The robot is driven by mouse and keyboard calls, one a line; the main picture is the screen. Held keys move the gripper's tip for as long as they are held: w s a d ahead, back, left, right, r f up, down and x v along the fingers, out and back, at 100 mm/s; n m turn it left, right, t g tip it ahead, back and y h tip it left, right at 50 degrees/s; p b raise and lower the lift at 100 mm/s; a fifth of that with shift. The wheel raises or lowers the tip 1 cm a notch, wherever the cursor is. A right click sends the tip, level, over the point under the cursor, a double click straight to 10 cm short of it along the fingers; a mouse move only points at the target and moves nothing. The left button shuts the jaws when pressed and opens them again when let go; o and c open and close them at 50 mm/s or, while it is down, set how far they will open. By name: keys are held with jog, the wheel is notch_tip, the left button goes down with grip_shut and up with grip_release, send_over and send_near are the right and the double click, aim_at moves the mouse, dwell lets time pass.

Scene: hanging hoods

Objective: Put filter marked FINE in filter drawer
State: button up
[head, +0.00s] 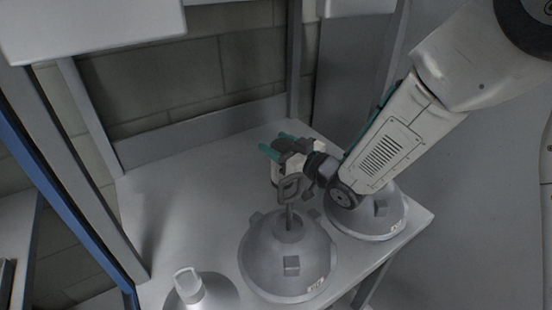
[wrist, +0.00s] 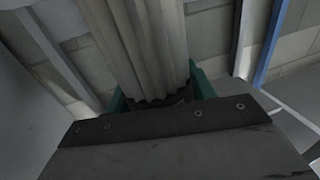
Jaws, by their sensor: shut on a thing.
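My gripper (head: 277,146) has teal fingers and is over the grey bench, behind the handle of the middle dome-shaped hood. It is shut on a pale grey pleated piece (wrist: 137,45), seen in the wrist view between the teal fingers (wrist: 160,92). That piece appears to be a filter. In the head view only a small part below the fingers may show. No FINE marking can be read on it. I cannot make out a filter drawer in either view.
A grey domed hood (head: 262,262) with an upright handle stands on the bench (head: 165,215). Another hood (head: 365,222) is under my arm, and a third (head: 205,295) is at the front. Pale boxes (head: 90,30) (head: 350,6) hang above. Posts (head: 85,160) flank the left side.

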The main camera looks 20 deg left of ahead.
jog(key=shift+f, duration=1.85)
jog(key=shift+f, duration=0.1)
jog(key=o, duration=1.4)
